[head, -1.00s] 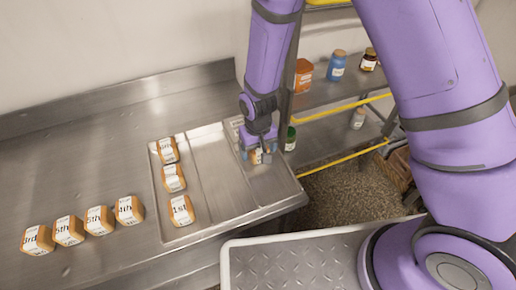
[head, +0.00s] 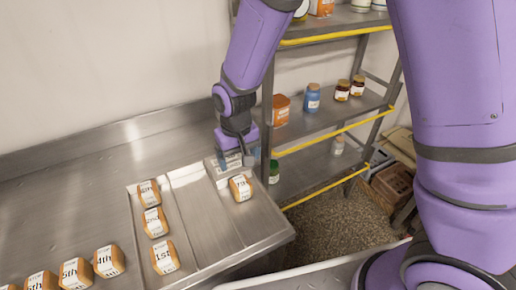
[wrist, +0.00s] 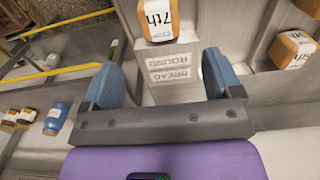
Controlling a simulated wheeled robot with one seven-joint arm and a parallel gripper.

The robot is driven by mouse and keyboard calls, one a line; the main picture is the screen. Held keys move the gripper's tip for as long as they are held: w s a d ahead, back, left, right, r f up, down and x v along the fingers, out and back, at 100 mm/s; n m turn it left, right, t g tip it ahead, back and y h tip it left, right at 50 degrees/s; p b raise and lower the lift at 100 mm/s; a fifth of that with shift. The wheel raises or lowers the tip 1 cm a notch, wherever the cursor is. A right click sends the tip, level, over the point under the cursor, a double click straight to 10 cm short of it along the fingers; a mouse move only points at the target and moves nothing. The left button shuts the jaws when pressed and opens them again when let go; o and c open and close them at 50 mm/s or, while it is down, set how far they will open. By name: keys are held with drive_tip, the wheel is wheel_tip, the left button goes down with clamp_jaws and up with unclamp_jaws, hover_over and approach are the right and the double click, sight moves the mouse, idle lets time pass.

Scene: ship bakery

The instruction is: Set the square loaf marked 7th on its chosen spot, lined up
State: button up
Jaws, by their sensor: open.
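The square loaf marked 7th (head: 241,187) stands in the right-hand compartment of the metal tray (head: 212,210), in front of a white label plate at the compartment's far end. It looks roughly in line with the compartment. In the wrist view the loaf (wrist: 158,20) shows its 7th label, and the plate (wrist: 172,68) reads "ROUND BREAD" upside down. My gripper (head: 235,160) is open and empty just behind the loaf, over the plate. In the wrist view its blue fingers (wrist: 163,78) are spread wide and apart from the loaf.
The left compartment holds loaves including 2nd (head: 155,222) and 1st (head: 164,256); the middle one is empty. More loaves, including 4th (head: 108,261) and 5th (head: 75,273), stand in a row on the counter at left. A shelf rack (head: 330,115) with jars stands close right of my gripper.

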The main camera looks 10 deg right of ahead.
drive_tip(key=s+d+r+m+t+y, duration=0.1)
drive_tip(key=s+d+r, duration=0.1)
drive_tip(key=d+r, duration=0.65)
drive_tip(key=s+d+r+m+t, duration=0.15)
drive_tip(key=d+r, duration=0.35)
drive_tip(key=r, duration=0.6)
drive_tip(key=s+d+r+t, duration=0.1)
drive_tip(key=s+d+r, duration=0.3)
drive_tip(key=s, duration=0.3)
drive_tip(key=s+d+r+t+h, duration=0.1)
drive_tip(key=s+d+r, duration=0.4)
drive_tip(key=s+d, duration=0.2)
drive_tip(key=shift+s+m+t, duration=0.35)
drive_tip(key=shift+s, duration=0.2)
